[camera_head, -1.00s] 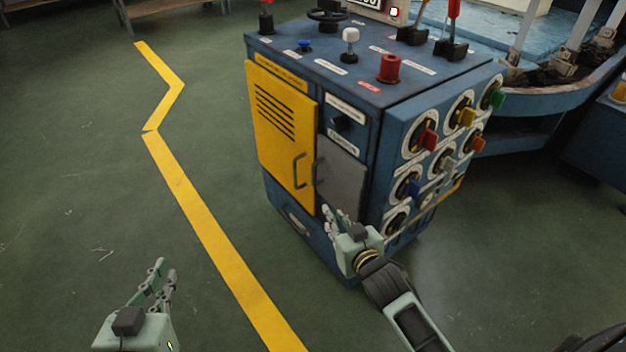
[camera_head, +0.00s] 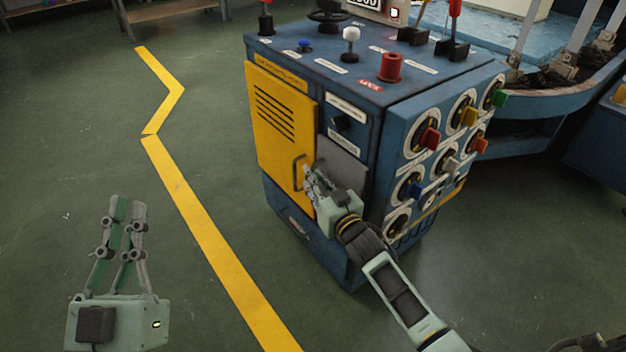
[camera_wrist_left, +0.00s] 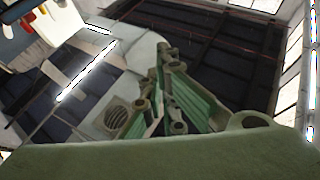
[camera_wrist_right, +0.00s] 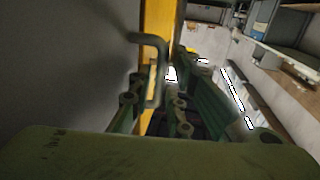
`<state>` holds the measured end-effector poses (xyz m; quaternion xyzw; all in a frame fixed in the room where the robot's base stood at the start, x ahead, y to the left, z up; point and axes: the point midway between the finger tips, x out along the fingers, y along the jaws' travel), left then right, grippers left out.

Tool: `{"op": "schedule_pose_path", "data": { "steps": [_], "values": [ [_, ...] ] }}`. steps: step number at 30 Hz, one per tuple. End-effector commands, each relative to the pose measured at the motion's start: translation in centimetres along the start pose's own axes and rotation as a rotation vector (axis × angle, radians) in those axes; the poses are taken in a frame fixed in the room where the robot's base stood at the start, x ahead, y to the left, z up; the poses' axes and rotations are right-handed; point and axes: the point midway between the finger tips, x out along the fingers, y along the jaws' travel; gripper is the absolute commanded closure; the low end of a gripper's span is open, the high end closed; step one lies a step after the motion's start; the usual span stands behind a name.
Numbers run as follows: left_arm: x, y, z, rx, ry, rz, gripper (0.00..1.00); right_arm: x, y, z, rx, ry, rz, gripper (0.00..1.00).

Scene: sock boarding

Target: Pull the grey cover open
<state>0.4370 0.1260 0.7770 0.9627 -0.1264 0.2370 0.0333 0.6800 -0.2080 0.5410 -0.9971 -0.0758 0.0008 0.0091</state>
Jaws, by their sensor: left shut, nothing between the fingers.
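The grey cover (camera_head: 343,158) is a flat panel on the front of the blue cabinet, right of the yellow door. It looks shut, and my right gripper hides its lower part in the head view. My right gripper (camera_head: 311,178) is at the cover's left edge. In the right wrist view the cover (camera_wrist_right: 60,60) fills the left side, and its bent handle (camera_wrist_right: 161,70) is at the fingers of my right gripper (camera_wrist_right: 165,85). I cannot tell whether they grip it. My left gripper (camera_head: 128,205) is shut and empty, raised over the floor at lower left.
The yellow door (camera_head: 283,125) with its own handle is just left of the cover. Coloured knobs (camera_head: 430,137) stick out from the cabinet's right side, and levers and buttons stand on its top. The green floor (camera_head: 90,120) left of the cabinet is clear, with a yellow line (camera_head: 205,230).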

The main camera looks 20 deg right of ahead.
Motion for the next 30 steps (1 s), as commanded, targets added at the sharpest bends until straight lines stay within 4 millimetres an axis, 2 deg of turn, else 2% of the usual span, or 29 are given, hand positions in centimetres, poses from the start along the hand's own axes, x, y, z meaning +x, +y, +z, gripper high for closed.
{"op": "schedule_pose_path", "data": {
  "steps": [6,15,21,30],
  "values": [
    [-0.1,0.2,-1.9,-0.004,0.1,0.004,1.0,1.3,0.0,0.0,0.0,0.001,-0.001,0.83],
    [-0.1,0.2,-2.3,-0.005,0.114,0.005,1.0,1.4,0.0,0.0,0.0,0.0,0.0,0.83],
    [-0.1,0.2,-2.2,-0.004,0.113,0.005,1.0,1.4,0.0,0.0,0.0,0.0,0.0,1.0],
    [-0.1,0.2,-2.2,-0.004,0.112,0.005,1.0,1.4,0.0,0.0,0.0,0.0,0.0,1.0]
  ]
}}
